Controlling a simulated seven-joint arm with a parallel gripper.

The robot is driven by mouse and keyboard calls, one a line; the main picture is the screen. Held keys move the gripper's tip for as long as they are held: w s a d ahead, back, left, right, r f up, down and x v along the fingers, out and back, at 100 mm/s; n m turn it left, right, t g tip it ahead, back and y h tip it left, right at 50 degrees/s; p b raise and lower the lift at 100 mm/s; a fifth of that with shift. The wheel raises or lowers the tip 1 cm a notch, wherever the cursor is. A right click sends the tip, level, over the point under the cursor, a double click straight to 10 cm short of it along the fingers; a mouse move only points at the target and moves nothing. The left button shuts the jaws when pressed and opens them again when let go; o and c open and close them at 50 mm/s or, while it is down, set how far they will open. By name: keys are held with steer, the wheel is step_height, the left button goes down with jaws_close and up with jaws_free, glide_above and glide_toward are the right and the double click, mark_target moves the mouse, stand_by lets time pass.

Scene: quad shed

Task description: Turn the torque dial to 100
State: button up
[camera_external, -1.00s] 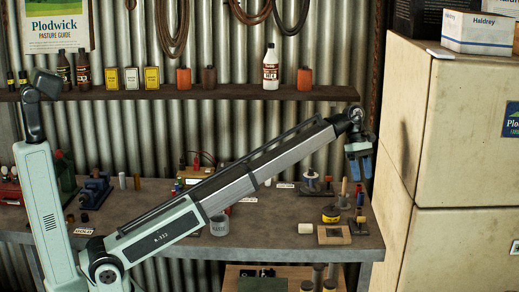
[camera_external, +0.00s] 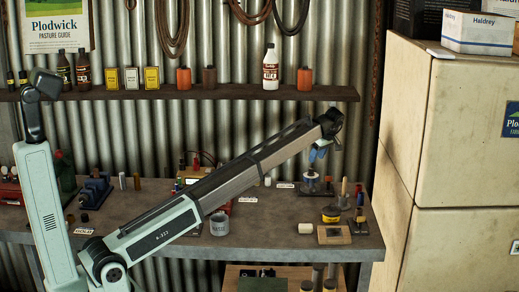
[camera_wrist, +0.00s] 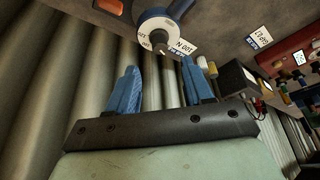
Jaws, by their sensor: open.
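In the wrist view a round dial-like device (camera_wrist: 150,30) with a blue rim, a pale face and a dark centre lies just beyond the fingertips. White printed labels, one reading upside down like 100 N, sit beside it. I take it for the torque dial; its setting is too small to read. It seems to match the blue-based device (camera_external: 311,184) on the bench in the external view. My gripper (camera_wrist: 159,66), with two blue fingers, is open and empty, apart from the device. In the external view my gripper (camera_external: 319,152) is just above that device.
The bench (camera_external: 270,222) holds a grey mug (camera_external: 219,225), a yellow-and-black round item (camera_external: 331,213) and several upright tools to the right. A shelf (camera_external: 230,92) with bottles runs behind, against the corrugated wall. A tall cream cabinet (camera_external: 450,150) stands at right.

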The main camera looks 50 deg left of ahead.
mark_target(311, 169)
steer(key=shift+x, duration=3.5)
steer(key=shift+d, duration=0.1)
steer(key=shift+c, duration=0.3)
jaws_close()
